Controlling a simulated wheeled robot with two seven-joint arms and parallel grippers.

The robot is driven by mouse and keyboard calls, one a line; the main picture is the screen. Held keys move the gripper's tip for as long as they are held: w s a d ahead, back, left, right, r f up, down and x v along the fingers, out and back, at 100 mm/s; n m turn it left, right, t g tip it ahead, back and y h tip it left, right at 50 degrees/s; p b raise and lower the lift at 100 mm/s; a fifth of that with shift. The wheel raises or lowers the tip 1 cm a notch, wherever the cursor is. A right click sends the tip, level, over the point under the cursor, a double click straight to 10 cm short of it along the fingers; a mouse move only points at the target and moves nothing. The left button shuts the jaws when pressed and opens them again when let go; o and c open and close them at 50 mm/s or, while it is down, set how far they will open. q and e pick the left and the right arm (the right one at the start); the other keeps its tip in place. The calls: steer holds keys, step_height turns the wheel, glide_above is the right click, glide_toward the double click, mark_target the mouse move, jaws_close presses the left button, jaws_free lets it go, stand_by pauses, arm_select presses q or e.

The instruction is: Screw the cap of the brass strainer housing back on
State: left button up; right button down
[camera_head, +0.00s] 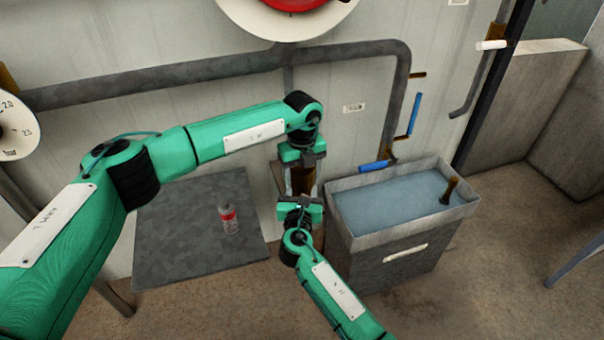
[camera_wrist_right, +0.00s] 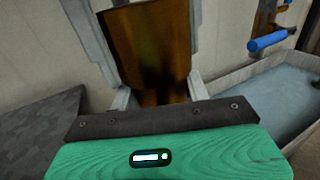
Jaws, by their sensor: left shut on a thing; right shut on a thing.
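The brass strainer housing (camera_head: 302,181) shows as a brown metal body between my two grippers in the head view. It fills the space between the fingers in the right wrist view (camera_wrist_right: 150,45). My left gripper (camera_head: 303,166) comes from above and is shut at the upper end of the brass piece, where its hand hides the cap. My right gripper (camera_head: 301,196) comes from the near side and is shut around the brass body; its grey fingers (camera_wrist_right: 150,65) stand on both sides. The seam between cap and housing is hidden, so I cannot tell how they meet.
A grey table (camera_head: 175,225) with a small red-labelled bottle (camera_head: 229,217) is at left. Pipes (camera_head: 160,73) and blue-handled valves (camera_head: 374,166) run along the wall behind.

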arm_select(q)
steer(key=o, duration=1.1)
steer(key=shift+r, duration=2.3)
steer(key=shift+c, duration=0.7)
steer(key=shift+r+n, duration=1.7)
steer(key=shift+r, duration=0.05)
steer(key=shift+f, duration=4.05)
